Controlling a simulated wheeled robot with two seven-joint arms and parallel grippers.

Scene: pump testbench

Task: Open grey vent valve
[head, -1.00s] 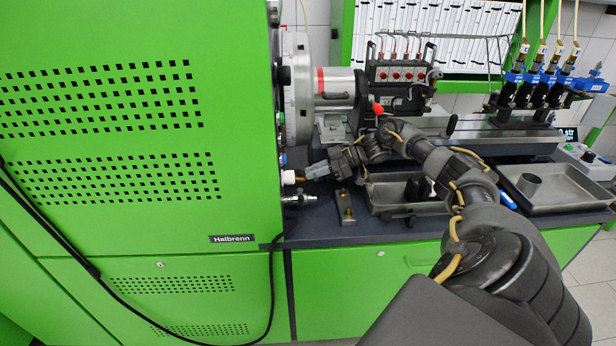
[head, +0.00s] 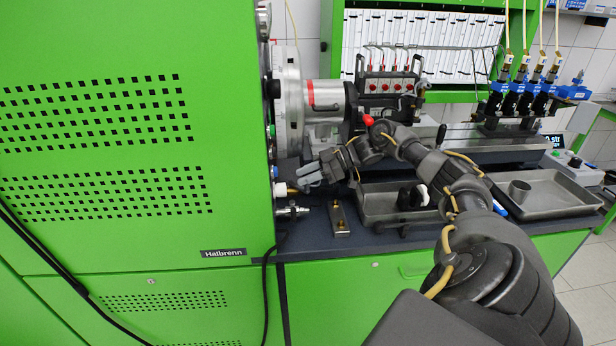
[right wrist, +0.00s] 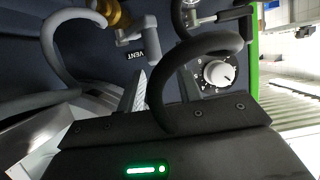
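The grey vent valve (right wrist: 130,36) shows in the right wrist view at the top, with a brass body and an angled grey lever beside a VENT label (right wrist: 150,48). In the head view, a pale stub (head: 281,189) sticks out from the green cabinet side, close to my gripper; I cannot tell surely that it is this valve. My right gripper (head: 303,180) is near the cabinet side. It also shows in the right wrist view (right wrist: 163,75), with its fingers apart and nothing between them, short of the valve. My left gripper is not in view.
The green cabinet (head: 110,150) fills the left. A silver fitting (head: 292,211) sits below the stub. A white dial (right wrist: 220,73) and dark hoses are close to the fingers. A metal block (head: 339,219) and trays (head: 550,194) lie on the bench.

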